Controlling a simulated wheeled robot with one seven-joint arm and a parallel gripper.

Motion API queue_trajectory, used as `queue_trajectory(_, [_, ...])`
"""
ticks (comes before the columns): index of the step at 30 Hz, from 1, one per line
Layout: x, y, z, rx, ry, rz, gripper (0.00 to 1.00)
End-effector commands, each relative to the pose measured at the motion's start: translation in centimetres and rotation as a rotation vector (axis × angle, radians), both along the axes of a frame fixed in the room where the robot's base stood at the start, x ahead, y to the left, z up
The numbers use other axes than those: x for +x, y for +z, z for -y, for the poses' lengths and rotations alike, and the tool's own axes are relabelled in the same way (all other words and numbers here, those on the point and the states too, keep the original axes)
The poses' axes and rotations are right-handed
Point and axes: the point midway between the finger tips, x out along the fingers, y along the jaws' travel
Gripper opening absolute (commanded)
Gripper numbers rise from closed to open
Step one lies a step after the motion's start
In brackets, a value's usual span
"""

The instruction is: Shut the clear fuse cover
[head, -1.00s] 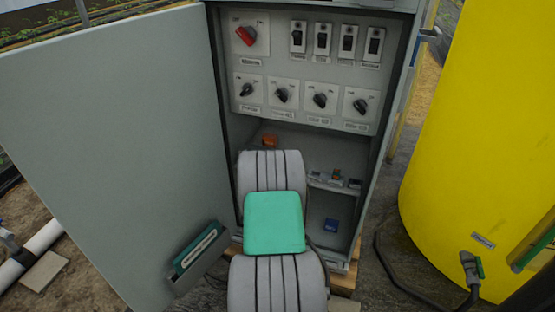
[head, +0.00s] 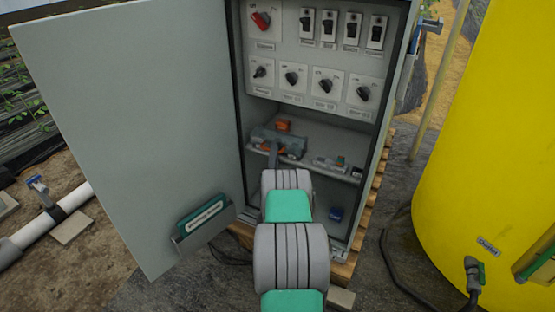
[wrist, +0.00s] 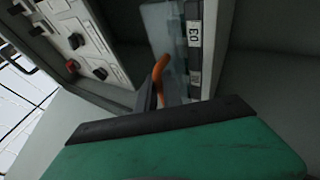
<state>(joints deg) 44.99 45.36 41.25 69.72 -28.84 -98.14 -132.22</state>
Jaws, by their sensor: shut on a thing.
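The clear fuse cover (wrist: 163,35) shows in the wrist view as a pale see-through panel beside a dark strip labelled 03. In the head view, the greyish see-through fuse box (head: 291,143) sits on the cabinet's lower shelf, left of its middle. An orange curved handle (wrist: 158,69) is at the cover's near edge. My gripper (head: 272,156) reaches into the cabinet at the box's front; its dark finger (wrist: 150,96) is against the orange handle in the wrist view. The jaws are shut on that handle. The fingertips are partly hidden, and the cover's exact angle is unclear.
The cabinet door (head: 130,130) stands open at left, with a document pocket (head: 203,222) low on it. Switches and knobs (head: 326,86) fill the panel above the shelf. Small devices (head: 333,163) sit on the shelf at right. A yellow tank (head: 470,140) stands outside at right.

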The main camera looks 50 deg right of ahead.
Motion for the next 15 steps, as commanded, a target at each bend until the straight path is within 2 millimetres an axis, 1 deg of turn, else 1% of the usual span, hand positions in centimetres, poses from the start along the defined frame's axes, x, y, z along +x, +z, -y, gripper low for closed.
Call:
queue_trajectory(1, [0.49, 0.53, 0.29, -0.014, 0.002, 0.01, 0.0])
queue_trajectory(3, [0.69, 0.65, 0.3, -0.02, 0.001, 0.013, 0.0])
queue_trajectory(14, [0.73, 0.92, 0.39, -0.026, -0.001, 0.015, 0.0])
queue_trajectory(15, [0.72, 0.94, 0.4, -0.026, -0.001, 0.015, 0.13])
